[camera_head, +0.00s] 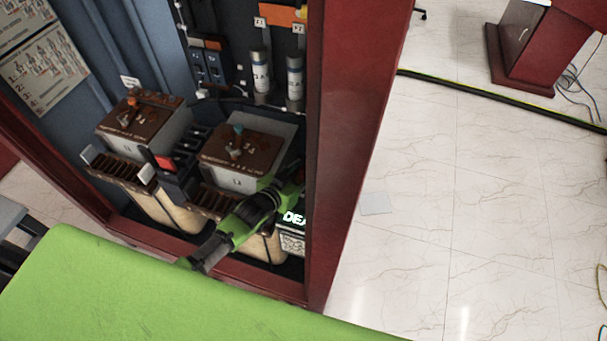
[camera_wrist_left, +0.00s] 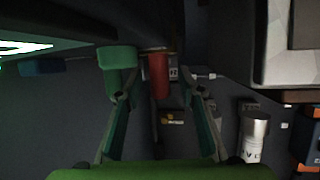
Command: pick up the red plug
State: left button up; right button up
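In the left wrist view the red plug (camera_wrist_left: 158,76) stands upright in the picture, between and just beyond the fingertips of my left gripper (camera_wrist_left: 158,96). The fingers are spread wide, with a visible gap on each side of the plug. A green plug (camera_wrist_left: 117,68) is beside it to the left, close to or overlapping the left fingertip; I cannot tell whether they touch. In the head view my left gripper (camera_head: 285,192) is inside the cabinet at the right, its tips partly hidden near the dark red frame. The red plug is not clear there. My right gripper is not in view.
The cabinet's dark red frame (camera_head: 345,150) is close to the right of my left gripper. Two brown-topped transformers (camera_head: 145,125) (camera_head: 243,150) stand inside. White cylinders (camera_head: 261,75) are on the back wall; one shows in the left wrist view (camera_wrist_left: 254,140). Open tiled floor lies right.

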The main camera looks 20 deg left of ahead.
pick_arm(q)
grip_shut()
jog(key=shift+r, duration=0.15)
